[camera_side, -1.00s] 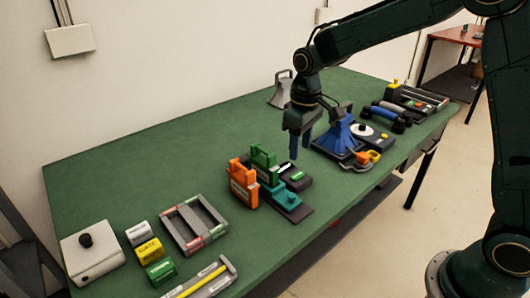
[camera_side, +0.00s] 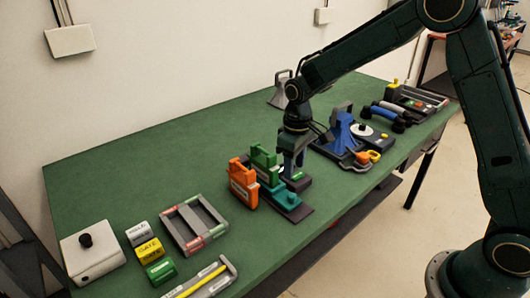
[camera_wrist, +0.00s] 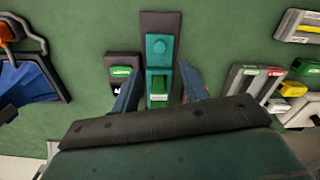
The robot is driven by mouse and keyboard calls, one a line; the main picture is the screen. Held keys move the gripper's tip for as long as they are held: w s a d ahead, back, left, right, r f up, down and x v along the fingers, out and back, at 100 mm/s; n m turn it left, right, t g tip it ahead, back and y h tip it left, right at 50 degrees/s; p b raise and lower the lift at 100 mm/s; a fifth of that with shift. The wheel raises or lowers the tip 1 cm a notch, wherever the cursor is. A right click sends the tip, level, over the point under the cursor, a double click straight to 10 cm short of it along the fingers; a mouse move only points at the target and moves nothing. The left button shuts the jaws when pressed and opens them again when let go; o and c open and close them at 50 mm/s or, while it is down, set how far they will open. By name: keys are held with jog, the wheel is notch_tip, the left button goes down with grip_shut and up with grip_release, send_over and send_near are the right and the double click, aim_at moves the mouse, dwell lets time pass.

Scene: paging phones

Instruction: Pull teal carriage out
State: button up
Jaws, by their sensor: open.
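A black box with a green label (camera_wrist: 121,71) is close beside the left finger in the wrist view. A blue funnel-shaped stand (camera_side: 342,132) is to the right. A grey tray (camera_side: 192,225) lies to the left. Green tabletop beyond the rail's end is clear.

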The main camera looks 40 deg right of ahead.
aim_at(292, 195)
notch_tip(292, 195, down, 9)
jog(key=shift+f, duration=0.1)
dwell(0.4)
grip_shut()
